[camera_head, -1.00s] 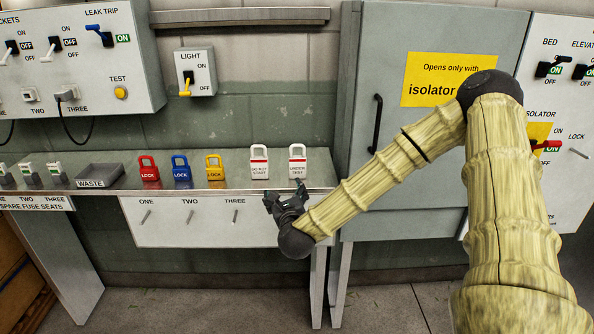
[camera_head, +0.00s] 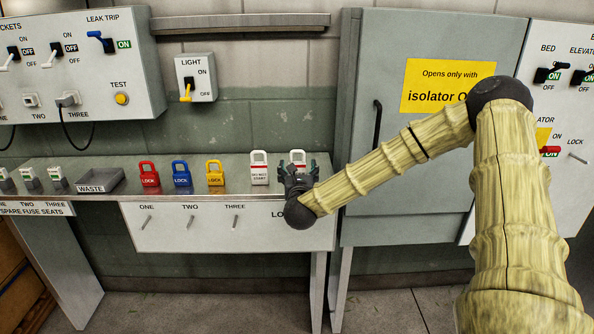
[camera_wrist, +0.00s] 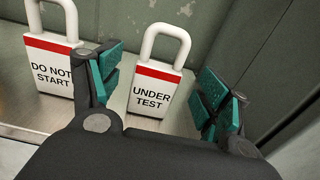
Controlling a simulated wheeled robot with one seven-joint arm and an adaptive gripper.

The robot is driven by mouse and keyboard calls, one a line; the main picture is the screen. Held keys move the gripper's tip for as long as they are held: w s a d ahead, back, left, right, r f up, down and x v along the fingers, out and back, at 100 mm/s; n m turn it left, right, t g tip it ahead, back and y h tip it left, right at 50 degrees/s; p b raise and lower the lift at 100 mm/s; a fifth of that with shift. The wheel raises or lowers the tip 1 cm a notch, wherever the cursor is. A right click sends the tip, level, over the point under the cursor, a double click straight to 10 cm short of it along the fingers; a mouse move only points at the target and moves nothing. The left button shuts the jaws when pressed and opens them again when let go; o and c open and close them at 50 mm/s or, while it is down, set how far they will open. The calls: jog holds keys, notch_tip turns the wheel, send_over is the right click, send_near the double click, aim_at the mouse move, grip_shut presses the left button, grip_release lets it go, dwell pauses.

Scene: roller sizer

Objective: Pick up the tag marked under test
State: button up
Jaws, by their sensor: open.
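The tag marked UNDER TEST (camera_wrist: 153,92) is a white padlock-shaped tag with a red band and a loop on top, upright on the metal shelf. In the head view only the top of the under test tag (camera_head: 298,156) shows; my gripper hides the rest. My gripper (camera_wrist: 160,98) is open, with one teal-padded finger on each side of the tag as seen in the wrist view. In the head view my gripper (camera_head: 298,178) is at the shelf's front edge, before the tag. Whether a finger touches it I cannot tell.
The similar DO NOT START tag (camera_wrist: 50,55) stands close to the left finger. Red (camera_head: 149,175), blue (camera_head: 181,175) and yellow (camera_head: 215,174) locks stand farther left on the shelf (camera_head: 240,191). A grey cabinet (camera_head: 400,190) rises close on the right.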

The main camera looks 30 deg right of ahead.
aim_at(297, 165)
jog(key=shift+p+x, duration=0.4)
jog(key=shift+x, duration=1.65)
jog(key=shift+a, duration=0.1)
jog(key=c, duration=1.2)
